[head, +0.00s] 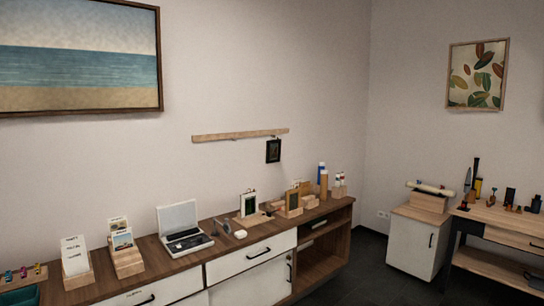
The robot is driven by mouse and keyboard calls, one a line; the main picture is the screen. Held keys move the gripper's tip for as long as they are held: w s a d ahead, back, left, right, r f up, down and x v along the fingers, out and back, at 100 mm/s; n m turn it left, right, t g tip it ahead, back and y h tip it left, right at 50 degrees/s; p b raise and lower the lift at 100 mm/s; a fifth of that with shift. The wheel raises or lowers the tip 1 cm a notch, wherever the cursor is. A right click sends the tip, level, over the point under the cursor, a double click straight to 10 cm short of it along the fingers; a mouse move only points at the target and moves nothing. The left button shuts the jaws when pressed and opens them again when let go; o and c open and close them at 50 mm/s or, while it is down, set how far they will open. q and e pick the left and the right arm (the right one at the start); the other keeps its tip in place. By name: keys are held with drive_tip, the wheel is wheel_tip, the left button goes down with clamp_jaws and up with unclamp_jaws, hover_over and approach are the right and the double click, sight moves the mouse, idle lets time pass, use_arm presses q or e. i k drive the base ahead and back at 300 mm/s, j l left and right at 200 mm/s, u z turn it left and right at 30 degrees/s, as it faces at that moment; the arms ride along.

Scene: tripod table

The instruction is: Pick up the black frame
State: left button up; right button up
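A small black frame (273,151) with a dark picture hangs on the wall, just below the right part of a wooden rail (240,135). A second small dark-edged frame (249,204) with a pale mat and dark centre stands upright on the long sideboard below. A third small frame (292,200), with a brownish edge and green centre, stands to its right on the sideboard. Neither of my grippers shows in the head view.
The wooden sideboard (187,257) holds card stands (124,240), an open laptop-like device (181,224), small tools and bottles (323,184). A white cabinet (415,247) and a workbench (505,223) stand at right. Dark floor (372,277) shows clear between them.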

sight(273, 146)
drive_tip(key=i+z, duration=0.15)
drive_tip(key=z, duration=0.3)
drive_tip(key=i, duration=2.55)
